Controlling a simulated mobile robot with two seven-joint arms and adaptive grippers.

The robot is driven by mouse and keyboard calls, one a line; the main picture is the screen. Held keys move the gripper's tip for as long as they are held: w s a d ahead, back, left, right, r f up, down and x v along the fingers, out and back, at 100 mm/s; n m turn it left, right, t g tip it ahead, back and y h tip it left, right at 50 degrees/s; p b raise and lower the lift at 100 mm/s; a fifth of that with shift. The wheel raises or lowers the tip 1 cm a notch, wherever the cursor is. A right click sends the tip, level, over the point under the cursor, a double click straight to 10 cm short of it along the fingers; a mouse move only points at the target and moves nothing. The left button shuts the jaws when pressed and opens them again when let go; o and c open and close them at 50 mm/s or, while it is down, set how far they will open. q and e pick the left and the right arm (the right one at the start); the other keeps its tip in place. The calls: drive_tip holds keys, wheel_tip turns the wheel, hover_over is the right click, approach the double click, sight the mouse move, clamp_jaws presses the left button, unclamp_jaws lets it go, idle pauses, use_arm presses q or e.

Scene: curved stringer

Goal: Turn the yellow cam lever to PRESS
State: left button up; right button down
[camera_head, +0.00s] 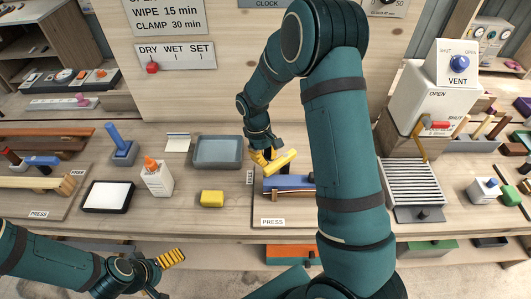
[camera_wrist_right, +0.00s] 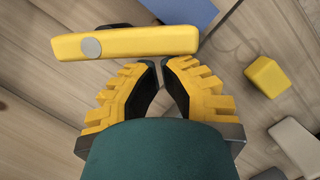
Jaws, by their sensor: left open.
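The yellow cam lever (camera_head: 281,162) stands above the blue part (camera_head: 288,182) of the middle fixture. Its end points up and to the right in the head view. In the right wrist view the lever (camera_wrist_right: 125,43) is a yellow bar with a grey round pivot, lying across just beyond the fingertips. A PRESS label (camera_head: 272,222) is at the fixture's front edge. My right gripper (camera_head: 262,156) is at the lever's left end; its fingertips (camera_wrist_right: 162,63) are close together with nothing between them. Contact with the lever cannot be told. My left gripper (camera_head: 166,275) is open and empty, low at the left.
A yellow block (camera_head: 212,198), a grey tray (camera_head: 218,152) and a glue bottle (camera_head: 157,177) stand left of the fixture. Another board with a PRESS label (camera_head: 38,214) is at far left. My right arm hides the fixture's right side. A ribbed rack (camera_head: 412,182) stands further right.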

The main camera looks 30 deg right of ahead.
sight(275, 175)
drive_tip(key=n, duration=0.1)
drive_tip(key=s+n, duration=0.1)
drive_tip(key=n, duration=0.1)
drive_tip(key=s+n+h, duration=0.1)
drive_tip(key=shift+s+a+n+t, duration=0.25)
drive_tip(key=shift+n+t, duration=0.05)
use_arm(q)
drive_tip(key=shift+f+b, duration=0.35)
drive_tip(key=shift+f, duration=0.05)
use_arm(e)
drive_tip(key=shift+s+d+n+t+h, duration=0.2)
drive_tip(key=shift+s+n, duration=0.4)
drive_tip(key=shift+n, duration=0.55)
drive_tip(key=shift+s+d+n+t+h, duration=0.1)
drive_tip(key=shift+s+n+t, duration=0.1)
drive_tip(key=shift+s+n, duration=0.7)
drive_tip(key=shift+w+n, duration=0.25)
drive_tip(key=shift+w+a, duration=0.2)
drive_tip(key=shift+a, duration=0.05)
use_arm(q)
drive_tip(key=shift+w+a+r+p, duration=0.25)
drive_tip(key=shift+a+r+p, duration=0.3)
drive_tip(key=shift+a+r, duration=0.1)
use_arm(e)
drive_tip(key=w+a+r, duration=0.3)
drive_tip(key=a+r, duration=0.2)
drive_tip(key=r, duration=0.4)
drive_tip(key=shift+r, duration=0.35)
drive_tip(key=shift+s, duration=0.1)
